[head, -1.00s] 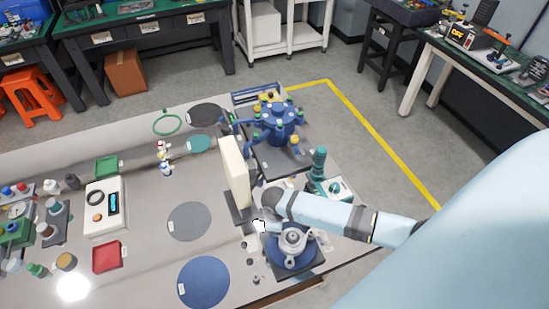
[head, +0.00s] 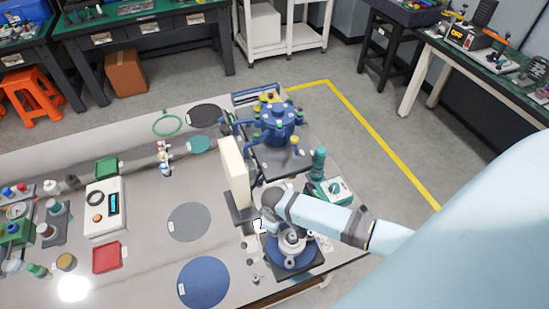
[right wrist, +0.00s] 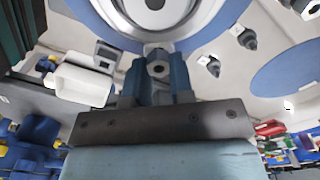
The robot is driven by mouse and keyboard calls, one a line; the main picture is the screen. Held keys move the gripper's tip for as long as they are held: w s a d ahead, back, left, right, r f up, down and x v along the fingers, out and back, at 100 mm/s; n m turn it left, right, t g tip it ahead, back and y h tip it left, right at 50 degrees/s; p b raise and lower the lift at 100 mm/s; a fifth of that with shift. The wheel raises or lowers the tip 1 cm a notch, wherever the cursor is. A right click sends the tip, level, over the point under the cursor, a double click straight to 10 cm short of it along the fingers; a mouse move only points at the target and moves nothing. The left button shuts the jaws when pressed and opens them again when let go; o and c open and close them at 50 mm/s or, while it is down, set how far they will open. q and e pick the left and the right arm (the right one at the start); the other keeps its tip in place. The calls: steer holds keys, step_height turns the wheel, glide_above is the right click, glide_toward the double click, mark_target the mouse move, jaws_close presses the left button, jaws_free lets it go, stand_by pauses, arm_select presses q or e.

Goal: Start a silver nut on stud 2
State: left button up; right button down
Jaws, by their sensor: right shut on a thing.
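My right gripper (right wrist: 157,78) is shut on a small silver nut (right wrist: 158,67), held between its two blue fingertips in the right wrist view. Just beyond the nut is a round grey-silver flanged fitting (right wrist: 160,22) on a blue disc base (right wrist: 222,14). In the head view, the fitting (head: 292,246) stands on its blue base (head: 284,264) near the table's front right, and my right wrist partly covers it from above. The fingertips and nut are hidden there. I cannot tell which stud is number 2, or whether the nut touches one. My left gripper is not in view.
A cream upright block (head: 235,172) stands left of my right wrist. A blue multi-port vessel (head: 277,122) is behind it, and a teal device (head: 335,190) stands to the right. Loose grey pieces (right wrist: 211,66) lie near the fitting. The round grey mat (head: 189,222) is empty.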

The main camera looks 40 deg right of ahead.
steer(key=shift+s+f, duration=0.1)
steer(key=m, duration=0.4)
steer(key=shift+m, duration=0.4)
steer(key=c, duration=1.4)
jaws_free()
steer(key=shift+m, duration=0.6)
steer(key=o, duration=0.5)
steer(key=shift+d, duration=0.1)
step_height(320, 180, up, 9)
steer(key=shift+r, duration=0.1)
